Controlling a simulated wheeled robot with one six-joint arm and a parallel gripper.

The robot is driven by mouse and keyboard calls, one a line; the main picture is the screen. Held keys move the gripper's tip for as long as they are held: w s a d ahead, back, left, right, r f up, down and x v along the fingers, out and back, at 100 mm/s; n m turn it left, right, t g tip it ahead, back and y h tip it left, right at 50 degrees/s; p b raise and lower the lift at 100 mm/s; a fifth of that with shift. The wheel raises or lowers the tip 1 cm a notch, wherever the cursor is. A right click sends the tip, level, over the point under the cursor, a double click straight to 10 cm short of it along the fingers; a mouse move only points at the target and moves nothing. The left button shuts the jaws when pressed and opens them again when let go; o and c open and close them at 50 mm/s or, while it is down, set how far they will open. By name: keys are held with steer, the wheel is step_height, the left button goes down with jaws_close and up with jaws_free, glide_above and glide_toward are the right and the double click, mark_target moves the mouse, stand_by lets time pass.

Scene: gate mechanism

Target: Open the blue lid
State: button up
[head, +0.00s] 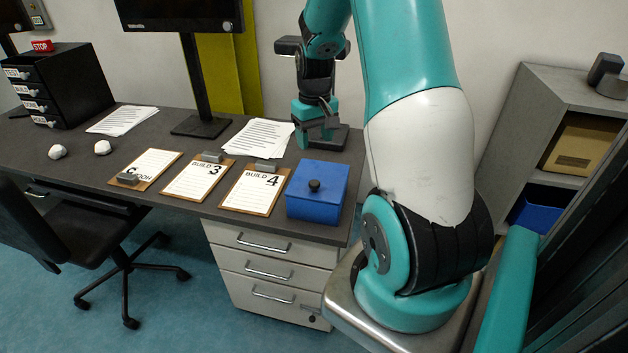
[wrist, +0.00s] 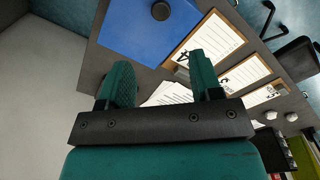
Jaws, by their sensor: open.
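A blue box with a blue lid (head: 318,182) stands at the right front corner of the dark desk.
Clipboards, one marked BUILD 4 (head: 254,190), lie left of the box. Loose papers (head: 258,138) and a monitor stand (head: 201,126) are behind them. A black drawer unit (head: 60,88) stands far left. A grey shelf (head: 545,110) is at right.

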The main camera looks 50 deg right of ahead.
mark_target(314, 182)
step_height(314, 182, down, 14)
steer(key=shift+r+p, duration=0.25)
steer(key=shift+p, duration=0.1)
jaws_close()
steer(key=shift+r, duration=0.15)
